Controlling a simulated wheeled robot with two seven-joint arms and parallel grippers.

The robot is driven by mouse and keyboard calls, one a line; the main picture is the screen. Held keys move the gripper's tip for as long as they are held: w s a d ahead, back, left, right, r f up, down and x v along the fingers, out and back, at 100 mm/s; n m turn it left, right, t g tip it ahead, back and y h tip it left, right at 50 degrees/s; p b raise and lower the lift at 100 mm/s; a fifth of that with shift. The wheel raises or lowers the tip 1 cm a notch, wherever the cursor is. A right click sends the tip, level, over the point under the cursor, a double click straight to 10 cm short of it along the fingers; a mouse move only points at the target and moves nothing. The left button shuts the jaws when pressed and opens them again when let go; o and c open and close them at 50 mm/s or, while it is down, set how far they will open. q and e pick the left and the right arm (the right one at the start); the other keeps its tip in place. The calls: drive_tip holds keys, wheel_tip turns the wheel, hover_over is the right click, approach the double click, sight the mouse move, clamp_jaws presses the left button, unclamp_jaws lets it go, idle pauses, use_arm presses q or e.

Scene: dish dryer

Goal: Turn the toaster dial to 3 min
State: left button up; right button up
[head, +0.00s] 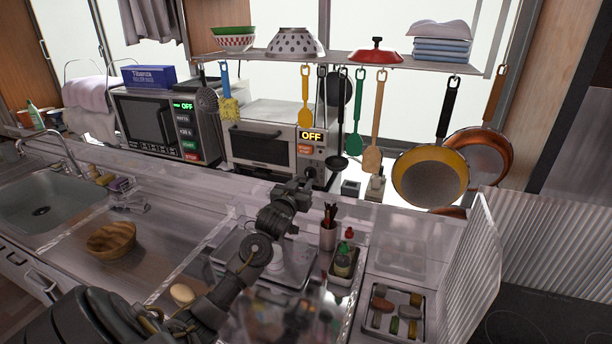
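The toaster oven (262,146) stands at the back of the counter under the shelf, with a dark glass door at the left of its front. My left arm reaches up from the bottom left. My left gripper (303,184) is at the lower right of the toaster's front, at the control column. It covers most of the dial area, so I cannot read the dial's setting or tell whether the fingers touch it. The fingers are too small and dark to judge. My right gripper is out of view.
Utensils and copper pans (430,177) hang from the shelf (340,62) above and right of the toaster. A microwave (152,124) stands to its left. A utensil cup (328,234) and bottles (345,256) stand right of my forearm. A ribbed clear panel (474,270) stands farther right.

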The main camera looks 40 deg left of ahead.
sight(307, 176)
use_arm(q)
drive_tip(key=shift+p+x, duration=0.35)
drive_tip(key=shift+x, duration=1.55)
drive_tip(key=shift+c, duration=0.3)
clamp_jaws()
